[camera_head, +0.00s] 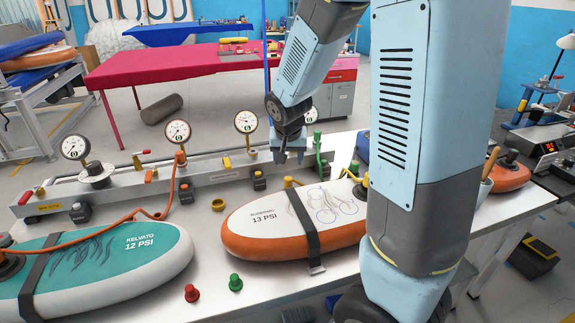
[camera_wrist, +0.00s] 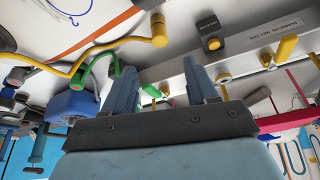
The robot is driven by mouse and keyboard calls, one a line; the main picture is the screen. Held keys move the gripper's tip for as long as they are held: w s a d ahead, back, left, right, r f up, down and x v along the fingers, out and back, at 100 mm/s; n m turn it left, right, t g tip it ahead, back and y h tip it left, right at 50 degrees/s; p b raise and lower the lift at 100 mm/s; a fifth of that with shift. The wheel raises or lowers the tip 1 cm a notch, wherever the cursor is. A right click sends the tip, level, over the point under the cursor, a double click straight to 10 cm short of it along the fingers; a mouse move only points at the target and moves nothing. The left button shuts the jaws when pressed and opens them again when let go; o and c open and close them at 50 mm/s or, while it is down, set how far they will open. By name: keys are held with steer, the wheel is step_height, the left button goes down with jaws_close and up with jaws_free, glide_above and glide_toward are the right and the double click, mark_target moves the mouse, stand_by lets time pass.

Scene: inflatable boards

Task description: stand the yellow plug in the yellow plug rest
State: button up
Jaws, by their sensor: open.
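My gripper (camera_head: 290,155) hangs fingers down over the gauge rail, right of the middle gauges. In the wrist view its two fingers (camera_wrist: 163,85) are apart with nothing held between them. A small yellow piece (camera_head: 252,155) on the rail, left of my gripper, may be the yellow plug; its shape is too small to be sure. A low yellow ring (camera_head: 217,205) on the white table in front of the rail looks like the yellow plug rest, with nothing standing in it. My gripper is apart from both.
A red plug (camera_head: 192,293) and a green plug (camera_head: 236,283) stand at the table's front. An orange-edged board (camera_head: 260,245) and a teal board (camera_head: 100,275) lie strapped on the table. The rail (camera_head: 120,190) carries gauges and valves. A yellow hose end (camera_wrist: 158,30) is near my fingers.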

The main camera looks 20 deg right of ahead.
steer(key=shift+v, duration=0.85)
steer(key=s+r+n, duration=0.1)
steer(key=s+r, duration=0.7)
steer(key=s, duration=0.3)
steer(key=s+d+r+n+t+y, duration=0.1)
steer(key=s+r+n, duration=0.1)
steer(key=s+r, duration=0.6)
steer(key=s, duration=0.4)
steer(key=shift+d+r+n, duration=0.2)
steer(key=shift+r+n, duration=0.1)
steer(key=shift+r, duration=0.05)
steer(key=shift+s, duration=0.15)
